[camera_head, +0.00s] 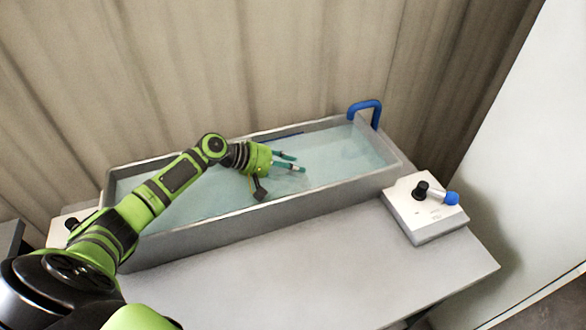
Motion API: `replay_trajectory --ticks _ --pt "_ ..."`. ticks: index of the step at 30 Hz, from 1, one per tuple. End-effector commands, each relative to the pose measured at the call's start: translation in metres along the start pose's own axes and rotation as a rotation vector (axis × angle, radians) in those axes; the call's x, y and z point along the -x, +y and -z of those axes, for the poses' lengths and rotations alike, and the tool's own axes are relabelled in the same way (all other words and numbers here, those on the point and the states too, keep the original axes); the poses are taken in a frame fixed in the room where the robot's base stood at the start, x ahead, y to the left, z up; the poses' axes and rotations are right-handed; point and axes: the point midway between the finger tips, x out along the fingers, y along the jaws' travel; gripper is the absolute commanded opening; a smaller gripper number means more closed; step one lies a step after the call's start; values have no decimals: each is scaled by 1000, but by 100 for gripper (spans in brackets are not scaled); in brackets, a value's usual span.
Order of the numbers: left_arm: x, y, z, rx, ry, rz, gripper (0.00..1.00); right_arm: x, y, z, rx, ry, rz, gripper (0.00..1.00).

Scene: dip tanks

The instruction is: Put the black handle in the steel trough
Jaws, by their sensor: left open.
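The steel trough (270,208) is long, grey and filled with pale blue-green liquid. It stands along the back of the bench. My left gripper (298,162) reaches over the middle of the trough from the left. Its teal-tipped fingers are apart, with nothing seen between them. A small dark block on a thin stem (260,192) shows just below the gripper, against the liquid. I cannot tell whether it is the black handle or part of my wrist. My right gripper is not in view.
A blue hooked handle (366,103) rises at the trough's right end. A white box (420,215) with a black knob and a blue-tipped lever stands right of the trough. Another white box (59,230) is partly hidden at left. The bench top (300,285) in front is clear.

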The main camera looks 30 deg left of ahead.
Motion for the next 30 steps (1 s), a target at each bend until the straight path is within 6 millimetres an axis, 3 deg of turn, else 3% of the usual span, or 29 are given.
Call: replay_trajectory --ticks 9,15,21,30 --pt "67 -4 0 -2 2 5 44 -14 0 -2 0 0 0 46" --pt "98 -3 0 1 1 4 44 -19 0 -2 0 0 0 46" --pt "110 0 0 0 -1 2 44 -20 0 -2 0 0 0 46" --pt "111 1 0 0 -1 1 44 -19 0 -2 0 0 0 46"
